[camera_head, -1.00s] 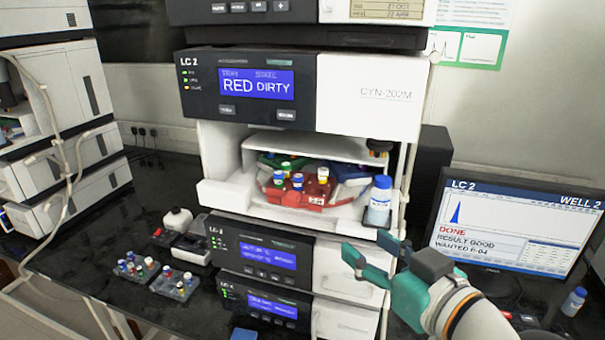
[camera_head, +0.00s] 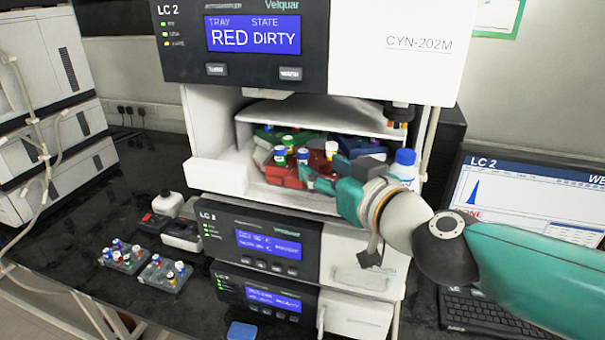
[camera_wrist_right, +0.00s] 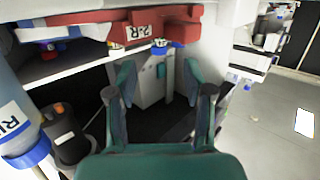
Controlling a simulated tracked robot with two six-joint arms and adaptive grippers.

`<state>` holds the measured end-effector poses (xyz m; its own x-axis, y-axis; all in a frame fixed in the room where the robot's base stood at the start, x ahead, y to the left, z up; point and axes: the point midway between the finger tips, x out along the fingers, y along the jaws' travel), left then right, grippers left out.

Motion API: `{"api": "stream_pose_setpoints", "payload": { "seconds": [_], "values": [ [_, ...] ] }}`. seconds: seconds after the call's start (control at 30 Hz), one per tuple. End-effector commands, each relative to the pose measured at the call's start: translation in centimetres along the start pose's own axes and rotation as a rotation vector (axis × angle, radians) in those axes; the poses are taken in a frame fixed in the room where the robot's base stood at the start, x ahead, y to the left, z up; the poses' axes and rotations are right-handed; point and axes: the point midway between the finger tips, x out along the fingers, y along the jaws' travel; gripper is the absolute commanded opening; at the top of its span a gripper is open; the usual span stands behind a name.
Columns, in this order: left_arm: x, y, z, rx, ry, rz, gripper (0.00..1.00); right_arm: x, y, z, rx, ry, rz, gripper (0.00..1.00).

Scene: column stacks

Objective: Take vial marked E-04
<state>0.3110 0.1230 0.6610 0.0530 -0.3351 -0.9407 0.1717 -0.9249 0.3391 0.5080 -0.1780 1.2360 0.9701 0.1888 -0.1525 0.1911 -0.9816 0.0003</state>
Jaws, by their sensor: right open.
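Several vials with blue, green and white caps (camera_head: 303,153) stand in a red tray (camera_head: 284,176) inside the open bay of the LC 2 unit. Their markings are too small to read, so I cannot tell which is E-04. My right gripper (camera_head: 322,175) is in front of the bay, at the right part of the red tray, and hides some of it. In the right wrist view the gripper (camera_wrist_right: 160,75) is open, with nothing held between its fingers. The red tray (camera_wrist_right: 85,18) and a blue-capped vial (camera_wrist_right: 160,46) show beyond the fingertips. My left gripper is not in view.
A blue-capped bottle (camera_head: 404,166) stands at the bay's right side, close to my right wrist. Green and blue trays lie behind the red one. Two small vial racks (camera_head: 165,275) sit on the bench at left. A monitor (camera_head: 530,200) is at right.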

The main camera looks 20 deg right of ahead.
Motion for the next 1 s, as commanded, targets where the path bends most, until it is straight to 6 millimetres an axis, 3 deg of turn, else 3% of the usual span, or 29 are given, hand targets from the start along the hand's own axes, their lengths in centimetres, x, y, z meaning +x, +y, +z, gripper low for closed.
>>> {"api": "stream_pose_setpoints", "payload": {
  "seconds": [0.33, 0.63, 0.93, 1.0],
  "values": [
    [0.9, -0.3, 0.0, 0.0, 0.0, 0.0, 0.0, 2.6, 0.2, 0.0, 0.001, 0.0, 0.003, 0.51],
    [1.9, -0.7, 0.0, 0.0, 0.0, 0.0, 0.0, 6.6, 0.3, -0.1, 0.001, -0.001, 0.002, 0.51],
    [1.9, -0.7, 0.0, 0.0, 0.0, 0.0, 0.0, 7.0, 0.3, -0.2, 0.001, 0.001, 0.003, 0.51],
    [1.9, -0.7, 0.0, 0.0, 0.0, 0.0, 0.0, 7.0, 0.3, -0.2, 0.001, 0.001, 0.003, 0.4]
  ]
}}
